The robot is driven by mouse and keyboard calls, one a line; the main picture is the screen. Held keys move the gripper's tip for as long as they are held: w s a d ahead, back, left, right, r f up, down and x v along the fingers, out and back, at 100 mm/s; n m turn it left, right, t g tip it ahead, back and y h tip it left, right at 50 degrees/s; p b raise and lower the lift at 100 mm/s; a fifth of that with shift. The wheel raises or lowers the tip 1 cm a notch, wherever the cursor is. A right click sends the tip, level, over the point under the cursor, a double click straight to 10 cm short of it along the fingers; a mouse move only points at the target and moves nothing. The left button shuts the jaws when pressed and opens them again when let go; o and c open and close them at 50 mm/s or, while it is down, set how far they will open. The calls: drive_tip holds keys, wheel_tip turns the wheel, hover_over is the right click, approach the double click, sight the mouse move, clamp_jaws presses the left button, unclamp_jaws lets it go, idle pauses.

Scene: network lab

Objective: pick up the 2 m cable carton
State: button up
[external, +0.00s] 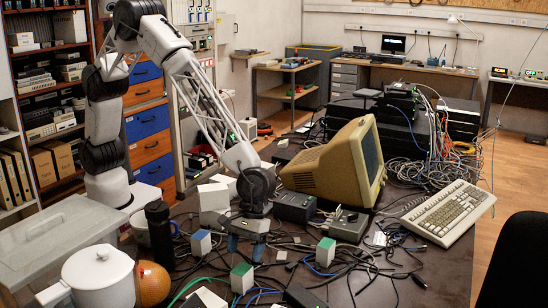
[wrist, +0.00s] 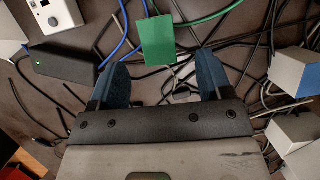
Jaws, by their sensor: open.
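Several small two-tone cartons stand on the table, and I cannot read a length on any, so I cannot tell which is the 2 m one. A green and white carton (external: 242,278) stands in front of my gripper (external: 246,245). In the wrist view this green carton (wrist: 158,40) lies ahead of my gripper (wrist: 160,78), between the lines of its blue fingers and beyond their tips. My gripper is open, pointing down and empty.
Loose cables cover the table (external: 420,265) around the cartons. A black adapter (wrist: 65,62) lies beside the left finger in the wrist view. A black bottle (external: 159,235), a white pot (external: 98,278) and white boxes (external: 213,197) stand left. A beige monitor (external: 335,165) stands behind.

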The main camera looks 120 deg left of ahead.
sight(242, 269)
drive_tip(key=shift+x, duration=1.3)
drive_tip(key=shift+x, duration=2.6)
drive_tip(key=shift+w, duration=0.15)
drive_tip(key=c, duration=1.2)
drive_tip(key=shift+o, duration=0.2)
drive_tip(key=shift+r, duration=5.05)
